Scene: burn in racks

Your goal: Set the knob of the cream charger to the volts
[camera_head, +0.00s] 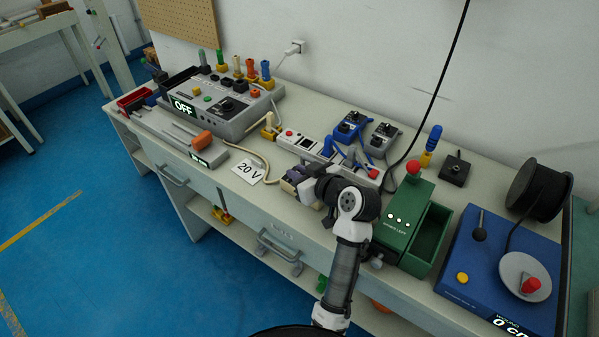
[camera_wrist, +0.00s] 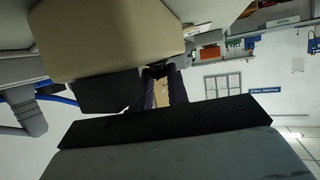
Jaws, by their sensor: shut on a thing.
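The cream charger (camera_wrist: 110,40) fills the upper left of the wrist view as a large block close to the camera. In the head view it is mostly hidden by my gripper (camera_head: 306,186), at the front of the bench. In the wrist view my gripper's two dark fingers reach up to a small dark part (camera_wrist: 157,70) at the charger's edge, which looks like its knob. The fingers are shut on it. The knob's pointer and the charger's reading are hidden. A white card (camera_head: 248,172) reading "20 V" lies on the bench to the left.
A green box (camera_head: 401,222) with a red button stands close to the right of my arm. A power strip (camera_head: 309,145) and blue and grey pedals (camera_head: 350,127) lie behind. A grey unit (camera_head: 225,106) showing "OFF" stands at left. A blue winder (camera_head: 475,265) is at right.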

